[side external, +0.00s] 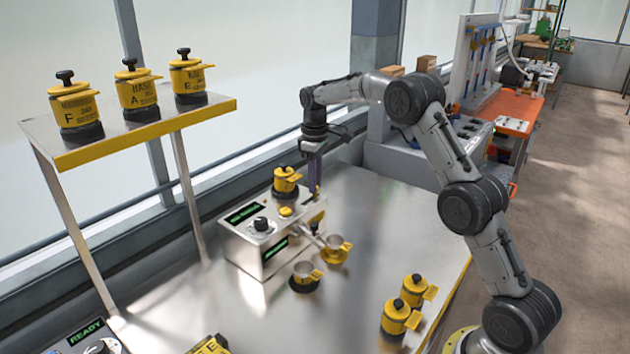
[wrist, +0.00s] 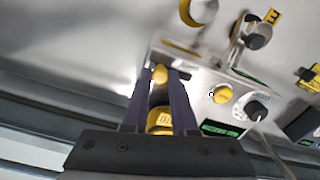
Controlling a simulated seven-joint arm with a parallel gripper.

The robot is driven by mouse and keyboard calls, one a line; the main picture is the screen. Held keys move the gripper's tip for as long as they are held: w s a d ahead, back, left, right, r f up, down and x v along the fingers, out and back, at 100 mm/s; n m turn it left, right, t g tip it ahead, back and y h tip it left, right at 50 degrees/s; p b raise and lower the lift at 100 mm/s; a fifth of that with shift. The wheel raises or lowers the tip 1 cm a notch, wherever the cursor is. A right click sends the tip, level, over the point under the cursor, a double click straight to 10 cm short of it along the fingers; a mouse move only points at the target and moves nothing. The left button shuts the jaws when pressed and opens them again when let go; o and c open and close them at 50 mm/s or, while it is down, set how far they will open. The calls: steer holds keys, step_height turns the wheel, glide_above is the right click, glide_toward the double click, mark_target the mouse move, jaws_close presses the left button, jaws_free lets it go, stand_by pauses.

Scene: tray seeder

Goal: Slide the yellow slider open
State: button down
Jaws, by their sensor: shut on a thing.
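The seeder (side external: 262,250) is a silver box on the bench, with a yellow canister (side external: 285,180) on top. My gripper (side external: 316,192) reaches down at the seeder's back right, beside that canister. In the wrist view my gripper (wrist: 162,76) has its two dark fingers shut on a small rounded yellow piece, which looks like the yellow slider (wrist: 160,73). A labelled yellow canister (wrist: 160,121) shows between the fingers nearer the palm. How far the slider is open cannot be told.
A black dial (side external: 261,224) and a yellow button (side external: 286,212) are on the seeder's top. Two yellow canisters (side external: 397,317) stand at the bench's front right. A shelf (side external: 150,130) holds three more. The bench's right middle is clear.

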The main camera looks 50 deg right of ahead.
mark_target(306, 203)
stand_by(0.4)
steer(key=shift+a, duration=2.05)
steer(key=c, duration=0.7)
jaws_free()
steer(key=shift+d+r, duration=0.1)
step_height(306, 203, up, 14)
